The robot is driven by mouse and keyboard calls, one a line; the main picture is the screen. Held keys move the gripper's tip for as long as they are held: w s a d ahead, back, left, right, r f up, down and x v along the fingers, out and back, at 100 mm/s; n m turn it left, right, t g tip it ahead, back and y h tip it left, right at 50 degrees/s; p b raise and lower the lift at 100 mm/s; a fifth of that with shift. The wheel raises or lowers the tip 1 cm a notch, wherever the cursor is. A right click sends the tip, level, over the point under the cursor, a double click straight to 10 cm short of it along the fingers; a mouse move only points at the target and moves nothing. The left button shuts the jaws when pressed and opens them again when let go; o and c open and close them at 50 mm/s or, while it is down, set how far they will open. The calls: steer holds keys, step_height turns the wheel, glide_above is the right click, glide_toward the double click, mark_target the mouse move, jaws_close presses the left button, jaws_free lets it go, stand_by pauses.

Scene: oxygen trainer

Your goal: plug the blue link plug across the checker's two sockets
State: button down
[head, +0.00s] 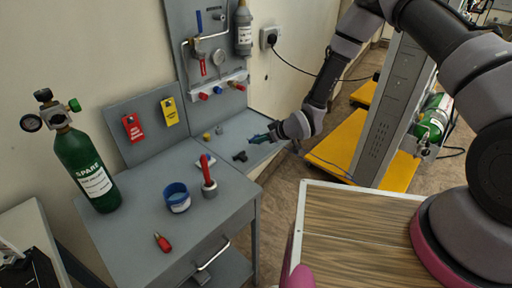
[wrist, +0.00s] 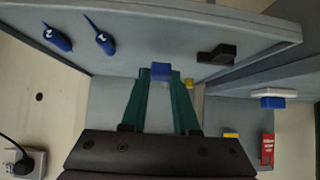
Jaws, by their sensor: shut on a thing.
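My gripper (head: 262,138) is over the right end of the low grey shelf in the head view. In the wrist view its green fingers (wrist: 161,80) are shut on a small blue block, the blue link plug (wrist: 161,71), at their tips. The plug is hard to make out in the head view.
A black fitting (head: 240,156) lies on the shelf, close to the gripper. Two blue pointed pieces with white marks (wrist: 57,39) show in the wrist view. A gauge panel (head: 215,100) rises behind.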

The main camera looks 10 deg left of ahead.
steer(key=shift+r, duration=0.85)
steer(key=shift+d, duration=0.1)
steer(key=s+d+r, duration=0.3)
steer(key=d, duration=0.4)
steer(key=s+d+r, duration=0.3)
steer(key=s+d, duration=0.1)
steer(key=d, duration=0.3)
steer(key=shift+s, duration=0.3)
